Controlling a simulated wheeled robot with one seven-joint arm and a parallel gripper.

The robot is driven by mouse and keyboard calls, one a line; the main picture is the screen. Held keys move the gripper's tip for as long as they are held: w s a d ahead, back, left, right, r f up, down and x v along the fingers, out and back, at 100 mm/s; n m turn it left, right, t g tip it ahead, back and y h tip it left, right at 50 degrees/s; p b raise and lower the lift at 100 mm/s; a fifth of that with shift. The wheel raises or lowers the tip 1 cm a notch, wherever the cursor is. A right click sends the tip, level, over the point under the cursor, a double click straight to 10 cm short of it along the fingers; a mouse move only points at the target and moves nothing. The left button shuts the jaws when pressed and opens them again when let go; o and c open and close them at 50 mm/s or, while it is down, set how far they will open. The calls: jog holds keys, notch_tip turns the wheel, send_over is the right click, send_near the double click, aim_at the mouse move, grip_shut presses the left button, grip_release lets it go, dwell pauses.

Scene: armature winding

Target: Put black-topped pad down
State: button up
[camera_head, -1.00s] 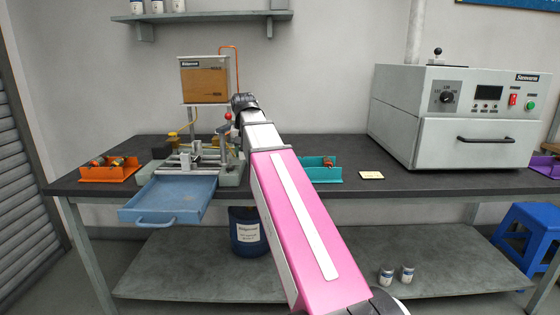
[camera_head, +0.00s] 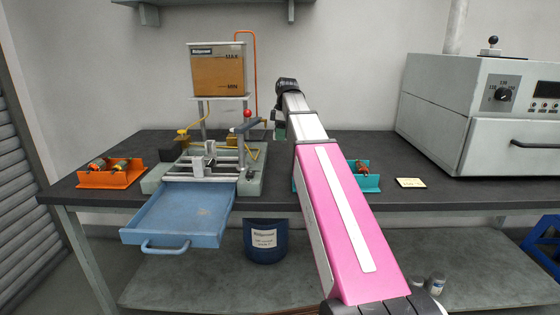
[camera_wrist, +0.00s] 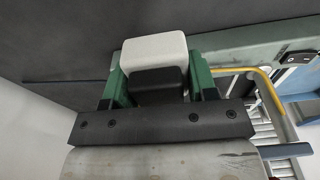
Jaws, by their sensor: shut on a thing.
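The black-topped pad (camera_wrist: 158,80) shows in the wrist view as a pale grey block with a black part, between the green fingers of my gripper (camera_wrist: 160,90). My gripper is shut on it. In the head view my gripper (camera_head: 279,126) hangs just right of the winding machine (camera_head: 210,160), above the bench, and mostly hidden by my arm. The pad cannot be made out there. The wrist view shows the machine's green base (camera_wrist: 225,52) beside and below the pad. I cannot tell whether the pad touches anything.
An orange tray (camera_head: 112,178) with small parts lies left on the dark bench (camera_head: 450,195). A blue drawer (camera_head: 180,213) juts out in front. A teal tray (camera_head: 371,184), partly behind my arm, and a pale card (camera_head: 411,183) lie right. A grey oven (camera_head: 480,110) stands further right.

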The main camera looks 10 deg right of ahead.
aim_at(280, 162)
jog(key=shift+w+f, duration=0.1)
jog(key=shift+w, duration=0.1)
jog(key=shift+f+n, duration=0.2)
jog(key=shift+n, duration=0.1)
jog(key=shift+f, duration=4.75)
jog(key=shift+f, duration=0.3)
